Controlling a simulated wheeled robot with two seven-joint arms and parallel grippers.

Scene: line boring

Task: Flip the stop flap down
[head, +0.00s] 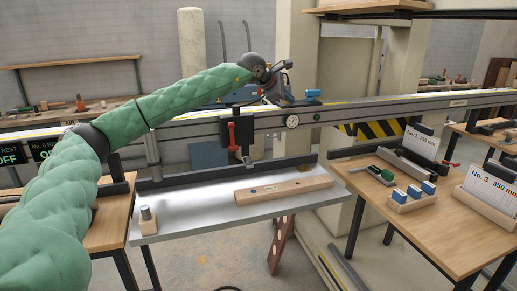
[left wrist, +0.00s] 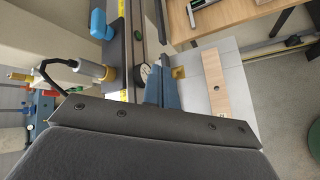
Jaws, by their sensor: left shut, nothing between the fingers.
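My left gripper (head: 273,88) is above the long grey rail (head: 350,113), at the end of my green-sleeved arm. In the left wrist view its blue fingers (left wrist: 162,92) are together with nothing between them. A dark stop block (head: 238,135) with a red handle (head: 231,133) hangs on the front of the rail, below and left of the gripper. A small brass-coloured piece (left wrist: 179,72) shows just beyond the fingertips, apparently apart from them. I cannot tell for sure which part is the stop flap or how it is tilted. My right gripper is out of view.
A round dial (head: 292,121) sits on the rail front. Below, a metal table (head: 190,205) carries a wooden bar (head: 284,190) and a small block with a pin (head: 148,220). A wooden bench (head: 440,235) with blocks and cards stands at right.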

